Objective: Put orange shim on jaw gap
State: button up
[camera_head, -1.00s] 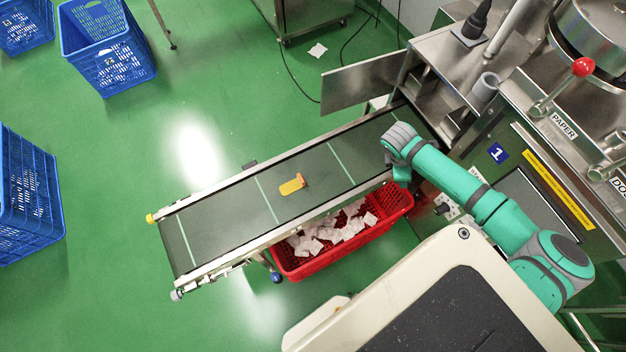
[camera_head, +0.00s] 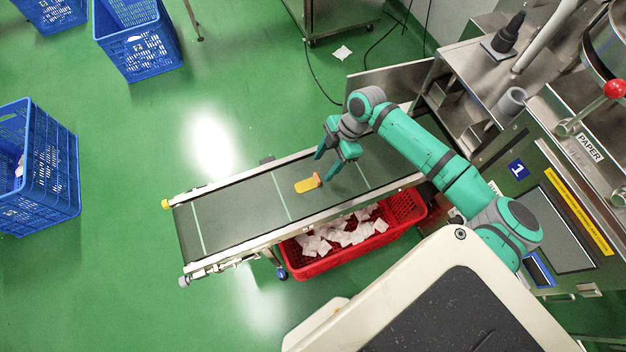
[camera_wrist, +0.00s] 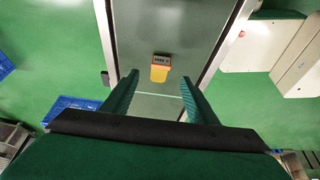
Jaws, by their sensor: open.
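The orange shim (camera_head: 308,184) lies flat on the dark conveyor belt (camera_head: 240,207). It is yellow-orange with a redder end towards my gripper in the head view. In the wrist view the shim (camera_wrist: 159,73) shows ahead of the fingers, with a dark marked strip at its far end. My gripper (camera_head: 325,167) is open and empty above the belt, just right of the shim and apart from it. In the wrist view the two green fingers (camera_wrist: 158,92) spread on either side of the shim's line. I cannot pick out the jaw gap for sure in these views.
A red crate (camera_head: 408,207) with white teabags stands below the belt's near side. The steel packing machine (camera_head: 560,150) is at the right. Blue crates (camera_head: 140,45) stand on the green floor at left. The belt's left part is clear.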

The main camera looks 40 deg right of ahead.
aim_at(317, 177)
jog(key=x, duration=0.7)
jog(key=shift+s+d+f, duration=0.1)
jog(key=shift+f, duration=0.2)
jog(key=c, duration=1.2)
jog(key=shift+r, duration=0.1)
jog(key=shift+r, duration=0.8)
jog(key=s+a+r, duration=0.3)
jog(key=s+r, duration=0.8)
jog(key=s, duration=0.2)
jog(key=shift+s+a, duration=0.2)
jog(key=shift+a, duration=0.1)
